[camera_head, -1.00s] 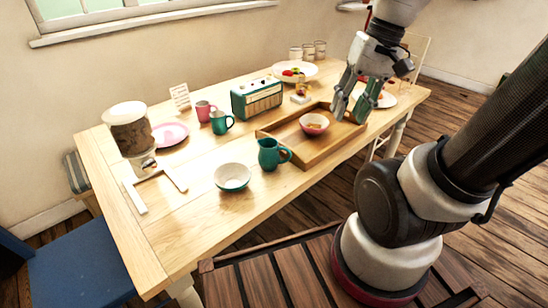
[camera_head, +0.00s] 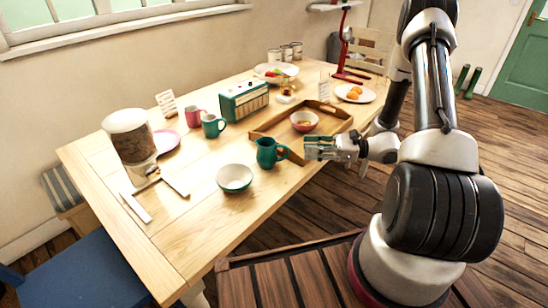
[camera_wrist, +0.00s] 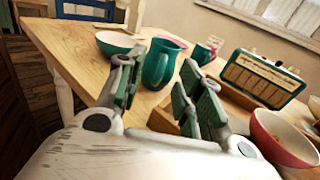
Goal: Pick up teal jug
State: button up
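The teal jug (camera_head: 267,153) stands upright on the wooden table, with its handle towards my gripper. It also shows in the wrist view (camera_wrist: 158,64), beyond and between my fingers. My gripper (camera_head: 308,148) is low at the table's front edge, to the right of the jug and pointing at it. In the wrist view my gripper (camera_wrist: 158,92) has its two fingers apart with nothing between them. A gap seems to separate the fingertips from the jug.
A wooden tray (camera_head: 262,131) holding a pink bowl (camera_head: 304,121) lies close behind my gripper. A teal-and-white bowl (camera_head: 234,178) stands left of the jug. A teal mug (camera_head: 213,125), a pink mug (camera_head: 193,117) and a radio (camera_head: 244,99) stand farther back.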

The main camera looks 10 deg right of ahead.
jog(key=shift+w+d+f+m+t, duration=0.1)
jog(key=shift+d+f+m+t, duration=0.15)
jog(key=shift+f, duration=0.25)
jog(key=shift+w+a+f, duration=0.1)
jog(key=shift+w+a, duration=0.05)
jog(key=shift+a, duration=0.05)
send_near(272, 154)
jog(key=w+a, duration=0.1)
jog(key=a, duration=0.1)
jog(key=w+a+r, duration=0.1)
jog(key=w, duration=0.1)
jog(key=shift+w+a+r, duration=0.2)
jog(key=shift+w+a, duration=0.1)
jog(key=shift+a, duration=0.05)
grip_shut()
